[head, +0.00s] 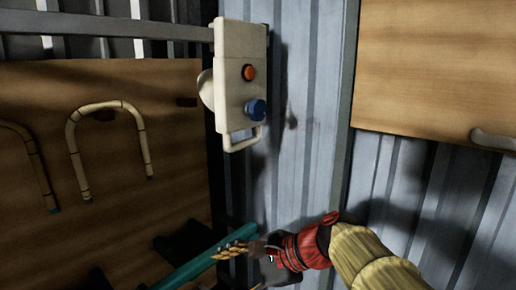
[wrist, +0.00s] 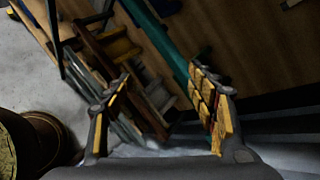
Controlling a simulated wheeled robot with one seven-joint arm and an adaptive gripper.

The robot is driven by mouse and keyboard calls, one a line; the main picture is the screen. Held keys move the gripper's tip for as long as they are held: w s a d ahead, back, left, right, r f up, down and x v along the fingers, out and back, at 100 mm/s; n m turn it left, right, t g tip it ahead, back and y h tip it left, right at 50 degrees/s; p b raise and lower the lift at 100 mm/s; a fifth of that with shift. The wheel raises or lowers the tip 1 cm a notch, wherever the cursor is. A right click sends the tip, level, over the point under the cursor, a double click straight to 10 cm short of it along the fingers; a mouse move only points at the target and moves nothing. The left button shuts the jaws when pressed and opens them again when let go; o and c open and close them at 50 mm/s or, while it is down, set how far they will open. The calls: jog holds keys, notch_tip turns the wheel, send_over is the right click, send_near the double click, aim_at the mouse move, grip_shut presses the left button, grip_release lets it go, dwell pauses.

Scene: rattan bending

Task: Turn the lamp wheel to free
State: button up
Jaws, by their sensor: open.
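A cream lamp box (head: 231,52) hangs from a grey bar at the upper middle of the head view. Its face carries an orange button (head: 249,72) and, below it, a round blue knob (head: 256,110), which looks like the wheel. A pale disc (head: 205,90) sticks out at its left side, and a loop handle is at its bottom. My gripper (head: 230,252) is well below the box, apart from it. In the wrist view my gripper (wrist: 162,95) has its yellow-padded fingers spread with nothing held between them. The lamp box is not in the wrist view.
A wooden board with bent rattan pieces (head: 108,106) stands at the left. A teal bar (head: 205,258) runs close beside my gripper. Another wooden panel (head: 437,60) is at the upper right. Corrugated metal wall (head: 300,150) lies behind, with open air between gripper and box.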

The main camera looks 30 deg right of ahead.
jog(key=w+d+r+m+t+p, duration=0.2)
jog(key=w+d+r+m+p, duration=0.15)
jog(key=r, duration=0.45)
jog(key=w+d+r+m+t+p, duration=0.2)
jog(key=d+r+m+p, duration=0.15)
jog(key=r, duration=0.45)
jog(key=m+t+p, duration=0.4)
jog(key=m+p, duration=0.3)
jog(key=p, duration=0.1)
send_near(261, 111)
jog(key=x, duration=0.3)
jog(key=shift+p+x, duration=0.8)
jog(key=shift+x, duration=3.15)
jog(key=shift+c, duration=1.4)
jog(key=c, duration=0.7)
jog(key=shift+c, duration=0.9)
